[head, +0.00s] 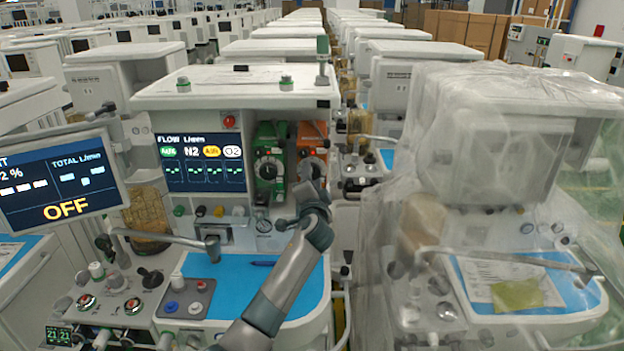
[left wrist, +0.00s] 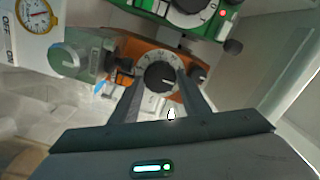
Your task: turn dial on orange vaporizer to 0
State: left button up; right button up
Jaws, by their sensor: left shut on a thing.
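The orange vaporizer (head: 313,134) hangs on the machine's front, right of the green vaporizer (head: 268,150). In the left wrist view the orange vaporizer (left wrist: 136,50) shows its black dial (left wrist: 160,76) with a pale numbered ring; the numbers are too small to read. My left gripper (head: 309,178) reaches up to it from below. In the left wrist view the two fingers of the left gripper (left wrist: 162,84) lie on either side of the dial, shut on it. In the head view my gripper and wrist hide the dial. My right gripper is in neither view.
A screen (head: 202,162) reading FLOW stands left of the vaporizers, and a monitor (head: 62,185) reading OFF is farther left. A blue work surface (head: 230,275) with a pen lies below my arm. A plastic-covered cart (head: 480,200) stands close at right.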

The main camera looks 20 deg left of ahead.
pick_arm(q)
jog(key=o, duration=1.1)
jog(key=shift+c, duration=0.2)
